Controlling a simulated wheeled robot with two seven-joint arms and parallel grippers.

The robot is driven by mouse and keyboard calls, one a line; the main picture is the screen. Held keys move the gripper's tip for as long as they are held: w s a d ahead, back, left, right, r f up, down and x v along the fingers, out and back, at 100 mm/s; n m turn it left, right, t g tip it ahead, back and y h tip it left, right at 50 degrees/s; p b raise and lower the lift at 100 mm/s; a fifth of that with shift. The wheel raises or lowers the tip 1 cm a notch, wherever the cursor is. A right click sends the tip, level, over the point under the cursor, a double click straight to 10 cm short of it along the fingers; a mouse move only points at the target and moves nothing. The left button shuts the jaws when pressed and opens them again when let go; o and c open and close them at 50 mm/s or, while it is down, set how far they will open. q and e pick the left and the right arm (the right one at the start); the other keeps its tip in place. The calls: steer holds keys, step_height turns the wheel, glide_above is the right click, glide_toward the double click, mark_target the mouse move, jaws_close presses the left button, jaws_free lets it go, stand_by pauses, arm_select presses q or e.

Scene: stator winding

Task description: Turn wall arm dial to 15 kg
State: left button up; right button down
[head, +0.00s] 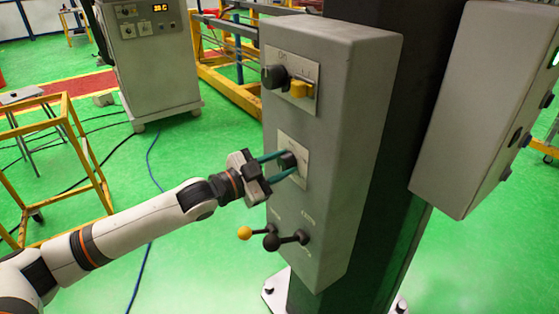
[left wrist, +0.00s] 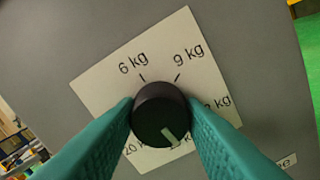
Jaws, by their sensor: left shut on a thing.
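The dial (left wrist: 158,102) is a round dark knob with a pale pointer mark on a light label plate (left wrist: 105,82). The plate reads 6 kg and 9 kg above the knob. A partly covered kg label is at the right, 20 kg at the lower left, and another label below is mostly hidden. The pointer mark aims down and slightly right, toward that lower label. My left gripper (left wrist: 161,110) has its two green fingers shut on the dial from both sides. In the head view it reaches the dial (head: 287,159) on the grey box. My right gripper is not in view.
Above the dial, the grey box (head: 340,130) carries a black knob (head: 274,77) and a yellow knob (head: 299,89). A second grey box (head: 480,100) hangs at the right.

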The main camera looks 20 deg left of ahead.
arm_select(q)
steer(key=shift+f+m, duration=0.15)
steer(key=shift+m, duration=0.45)
steer(key=o, duration=1)
steer(key=shift+b+v, duration=1.4)
steer(key=shift+v, duration=4.6)
